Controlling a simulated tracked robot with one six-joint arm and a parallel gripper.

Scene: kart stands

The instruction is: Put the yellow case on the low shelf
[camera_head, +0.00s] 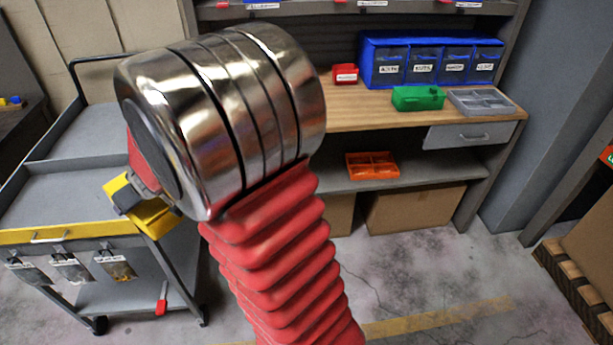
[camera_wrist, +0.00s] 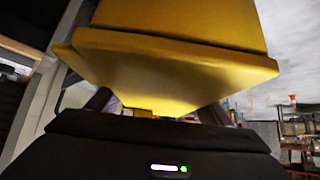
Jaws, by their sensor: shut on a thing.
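The yellow case (camera_wrist: 170,75) fills the upper middle of the wrist view, close to the camera. My gripper (camera_wrist: 165,112) is shut on it. In the head view part of the yellow case (camera_head: 155,219) shows below and behind my arm's metal wrist, in front of the cart; my gripper (camera_head: 128,197) is partly hidden there. The low shelf (camera_head: 436,170) is the grey board under the wooden bench top, to the right of my arm. Its left part is hidden behind my arm. An orange divided tray (camera_head: 372,166) sits on it.
The bench top (camera_head: 345,112) holds a blue drawer unit (camera_head: 430,62), a green case (camera_head: 417,98), a small red bin (camera_head: 344,75) and a grey tray (camera_head: 483,101). Cardboard boxes (camera_head: 415,207) stand under the shelf. A grey cart (camera_head: 60,190) is at left. The shelf right of the orange tray is clear.

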